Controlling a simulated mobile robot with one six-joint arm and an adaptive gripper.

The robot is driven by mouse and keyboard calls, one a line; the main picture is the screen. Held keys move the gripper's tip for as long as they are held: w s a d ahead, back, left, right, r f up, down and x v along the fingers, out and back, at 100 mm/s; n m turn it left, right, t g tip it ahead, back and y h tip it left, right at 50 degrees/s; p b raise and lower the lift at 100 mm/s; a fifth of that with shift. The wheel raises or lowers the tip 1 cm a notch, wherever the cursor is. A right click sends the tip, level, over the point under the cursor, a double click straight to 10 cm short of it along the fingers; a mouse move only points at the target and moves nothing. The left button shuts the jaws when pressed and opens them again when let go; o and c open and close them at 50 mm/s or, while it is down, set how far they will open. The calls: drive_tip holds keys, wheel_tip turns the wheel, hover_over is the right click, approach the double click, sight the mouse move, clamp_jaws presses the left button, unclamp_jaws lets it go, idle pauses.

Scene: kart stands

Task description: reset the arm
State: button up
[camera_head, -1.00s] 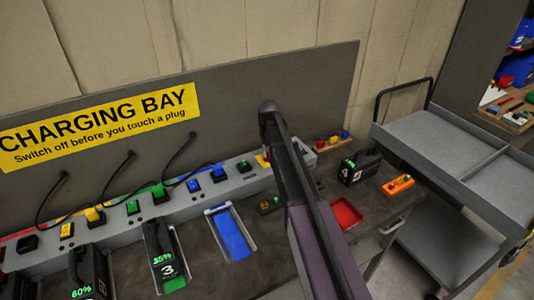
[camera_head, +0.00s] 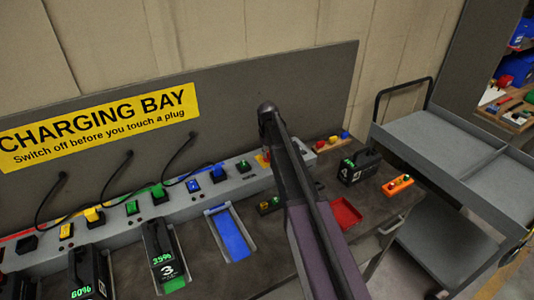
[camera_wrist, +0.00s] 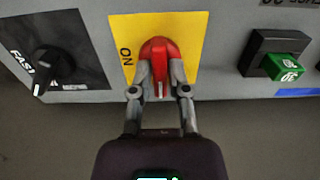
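In the wrist view a red knob (camera_wrist: 160,52) sits on a yellow plate marked ON. My gripper (camera_wrist: 160,88) has its two fingers on either side of the knob's handle, closed in close against it. In the head view my arm (camera_head: 305,205) reaches across the bench to the grey charging strip (camera_head: 110,225). There the arm hides the gripper and most of the yellow plate.
A black selector knob (camera_wrist: 52,66) is left of the red knob, and a green plug (camera_wrist: 284,66) is right. Battery packs (camera_head: 165,250), a blue slot (camera_head: 230,235), a red tray (camera_head: 345,213) and another pack (camera_head: 360,165) surround my arm. A grey cart (camera_head: 440,145) stands right.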

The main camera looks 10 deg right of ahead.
drive_tip(key=shift+o, duration=1.2)
drive_tip(key=shift+r, duration=0.1)
